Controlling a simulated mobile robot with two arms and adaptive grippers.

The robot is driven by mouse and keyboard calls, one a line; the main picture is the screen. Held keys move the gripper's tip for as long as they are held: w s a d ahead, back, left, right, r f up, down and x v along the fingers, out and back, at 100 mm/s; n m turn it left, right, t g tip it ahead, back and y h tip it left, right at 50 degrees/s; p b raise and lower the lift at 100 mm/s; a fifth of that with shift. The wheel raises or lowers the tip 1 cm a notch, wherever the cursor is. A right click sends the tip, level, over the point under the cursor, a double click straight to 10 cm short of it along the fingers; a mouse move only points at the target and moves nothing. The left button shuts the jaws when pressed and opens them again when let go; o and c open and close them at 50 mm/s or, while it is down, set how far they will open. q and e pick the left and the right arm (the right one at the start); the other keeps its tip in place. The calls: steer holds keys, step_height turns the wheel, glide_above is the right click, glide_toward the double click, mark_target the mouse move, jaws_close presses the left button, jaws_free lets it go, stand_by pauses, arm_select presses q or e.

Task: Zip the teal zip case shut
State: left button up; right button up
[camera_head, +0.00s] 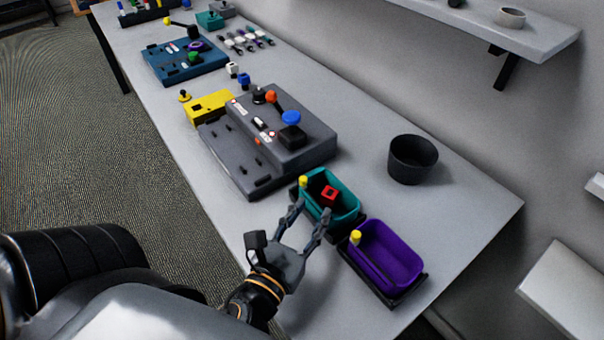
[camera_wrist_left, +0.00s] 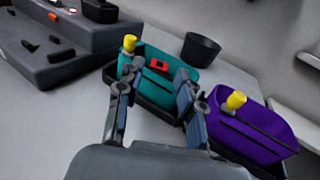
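The teal zip case (camera_head: 346,211) lies on the table with its top open. A red block (camera_head: 329,195) sits inside it, and a yellow zip pull (camera_head: 303,181) stands at its left end. In the left wrist view the case (camera_wrist_left: 183,79), its yellow pull (camera_wrist_left: 130,42) and the red block (camera_wrist_left: 159,65) show beyond my fingers. My left gripper (camera_head: 308,222) is open, with its fingers spread at the near side of the teal case. The left wrist view shows nothing between the fingertips (camera_wrist_left: 160,82); whether they touch the case is unclear. My right gripper is not in view.
A purple case (camera_head: 390,256) with a yellow pull (camera_head: 355,237) stands just right of the teal case. A grey console (camera_head: 270,145) stands close behind on the left. A dark round bin (camera_head: 413,160) stands toward the wall. The table's right end is clear.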

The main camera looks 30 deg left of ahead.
mark_target(302, 182)
arm_select(q)
steer(key=shift+s+d+f+n+g+y+b, duration=0.1)
steer(key=shift+s+f+n+g+y+b, duration=0.15)
steer(key=shift+s+y, duration=0.35)
steer(key=shift+s+f+n+g+y+b, duration=0.15)
steer(key=shift+s+f+n+y+b, duration=0.2)
steer(key=shift+s, duration=0.3)
steer(key=s+r+n+y, duration=0.1)
steer(key=s, duration=0.1)
steer(key=s+r+n+y, duration=0.1)
steer(key=y, duration=0.1)
steer(key=shift+s+d+r, duration=0.1)
steer(key=shift+s, duration=0.25)
steer(key=shift+r, duration=0.15)
steer(key=shift+w+a+y, duration=0.25)
steer(key=shift+w, duration=0.1)
steer(key=p+x, duration=0.3)
steer(key=x, duration=0.9)
steer(key=shift+w+a, duration=0.15)
steer(key=shift+w, duration=0.25)
